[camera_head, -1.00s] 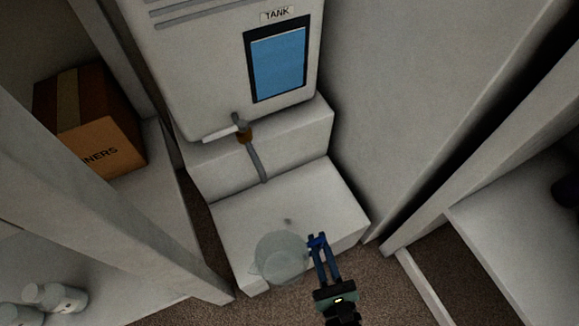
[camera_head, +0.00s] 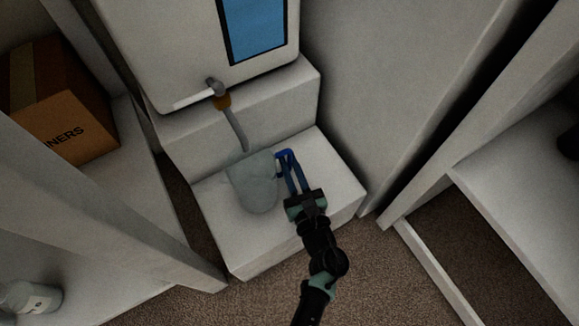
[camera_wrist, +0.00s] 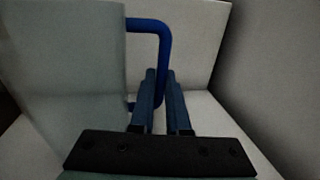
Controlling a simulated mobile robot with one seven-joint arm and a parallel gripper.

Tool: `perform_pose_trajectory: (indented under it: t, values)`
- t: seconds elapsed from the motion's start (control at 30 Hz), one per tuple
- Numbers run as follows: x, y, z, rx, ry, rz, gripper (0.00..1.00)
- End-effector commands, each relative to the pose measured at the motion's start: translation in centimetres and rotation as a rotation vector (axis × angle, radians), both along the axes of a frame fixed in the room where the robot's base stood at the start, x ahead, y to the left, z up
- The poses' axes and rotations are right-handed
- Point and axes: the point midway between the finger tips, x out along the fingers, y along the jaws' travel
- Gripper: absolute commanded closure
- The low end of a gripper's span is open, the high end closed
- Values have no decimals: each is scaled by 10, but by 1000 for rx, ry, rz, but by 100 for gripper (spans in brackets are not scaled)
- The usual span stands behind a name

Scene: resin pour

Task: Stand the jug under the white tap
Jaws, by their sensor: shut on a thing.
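The jug (camera_head: 252,184) is a pale translucent vessel with a blue handle (camera_head: 284,155). It is in front of the tank, over the low white step (camera_head: 320,190); I cannot tell whether its base touches the step. My gripper (camera_head: 292,178) is shut on the jug's handle from the right. In the wrist view the jug (camera_wrist: 65,70) fills the left side, and the gripper fingers (camera_wrist: 163,100) meet the blue handle (camera_wrist: 160,30).
The tank (camera_head: 170,40) with a blue window stands on an upper white ledge (camera_head: 270,105). A cardboard box (camera_head: 62,120) and a white bottle (camera_head: 30,298) are on shelves at left. White panels flank both sides. The step's right part is clear.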

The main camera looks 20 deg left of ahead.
Motion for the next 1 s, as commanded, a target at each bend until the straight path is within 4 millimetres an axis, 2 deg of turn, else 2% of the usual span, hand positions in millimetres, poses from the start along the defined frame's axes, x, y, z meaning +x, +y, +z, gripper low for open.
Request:
perform_pose_trajectory:
  t: [0.03,0.4,0.43,0.6,1.0]
  values:
    - [1,0,-7,1,-2,0,100]
    - [0,0,-8,1,-3,0,100]
    - [0,0,-8,1,-2,0,84]
    - [0,0,-7,0,-1,0,56]
    - [-2,-3,-2,0,0,-1,56]
